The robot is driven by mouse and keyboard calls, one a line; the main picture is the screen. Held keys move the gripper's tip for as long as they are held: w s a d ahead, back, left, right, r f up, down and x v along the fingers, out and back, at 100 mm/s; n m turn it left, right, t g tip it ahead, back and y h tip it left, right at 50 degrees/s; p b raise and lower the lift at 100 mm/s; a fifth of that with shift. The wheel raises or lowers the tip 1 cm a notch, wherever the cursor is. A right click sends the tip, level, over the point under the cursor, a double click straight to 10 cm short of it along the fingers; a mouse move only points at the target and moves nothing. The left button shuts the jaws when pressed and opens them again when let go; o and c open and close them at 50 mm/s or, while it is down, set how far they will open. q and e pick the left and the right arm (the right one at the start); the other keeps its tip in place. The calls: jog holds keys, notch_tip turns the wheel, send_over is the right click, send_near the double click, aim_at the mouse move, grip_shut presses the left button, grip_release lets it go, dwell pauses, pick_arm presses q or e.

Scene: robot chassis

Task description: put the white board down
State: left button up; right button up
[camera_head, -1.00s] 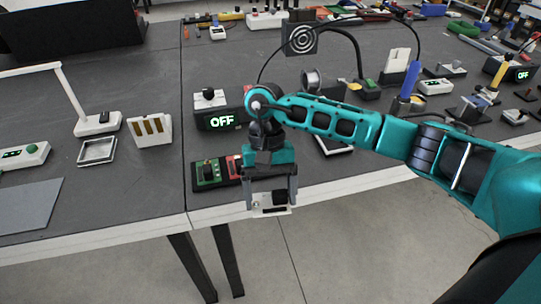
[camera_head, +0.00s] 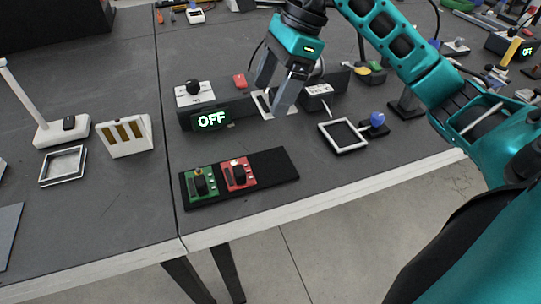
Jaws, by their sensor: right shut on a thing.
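My right gripper (camera_head: 271,102) is shut on the white board (camera_head: 261,107). The gripper points down at the dark device with the lit OFF display (camera_head: 211,120). The board's white edges show around and between the fingers; the fingers hide much of it. I cannot tell whether the board touches the surface below. A black holder (camera_head: 277,164) lies near the table's front edge with a green board (camera_head: 200,182) and a red board (camera_head: 239,173) in it; its right part is bare. My left gripper is not in view.
A white square frame (camera_head: 343,136) and a blue-knobbed part (camera_head: 376,121) lie to the right. A white slotted holder (camera_head: 126,136), a square tray (camera_head: 63,166) and a white lamp (camera_head: 60,131) stand on the left. The table between them is mostly clear.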

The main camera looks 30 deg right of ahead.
jog(key=b, duration=0.2)
send_over(267, 167)
jog(key=d, duration=0.2)
jog(key=f, duration=1.2)
jog(key=shift+s+a, duration=0.1)
jog(key=shift+a, duration=0.15)
notch_tip(267, 167, down, 4)
jog(key=shift+f, duration=0.35)
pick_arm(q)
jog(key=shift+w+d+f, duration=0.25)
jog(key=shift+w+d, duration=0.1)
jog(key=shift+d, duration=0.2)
pick_arm(e)
jog(key=shift+f, duration=0.1)
jog(key=o, duration=1)
jog(key=shift+c, duration=0.2)
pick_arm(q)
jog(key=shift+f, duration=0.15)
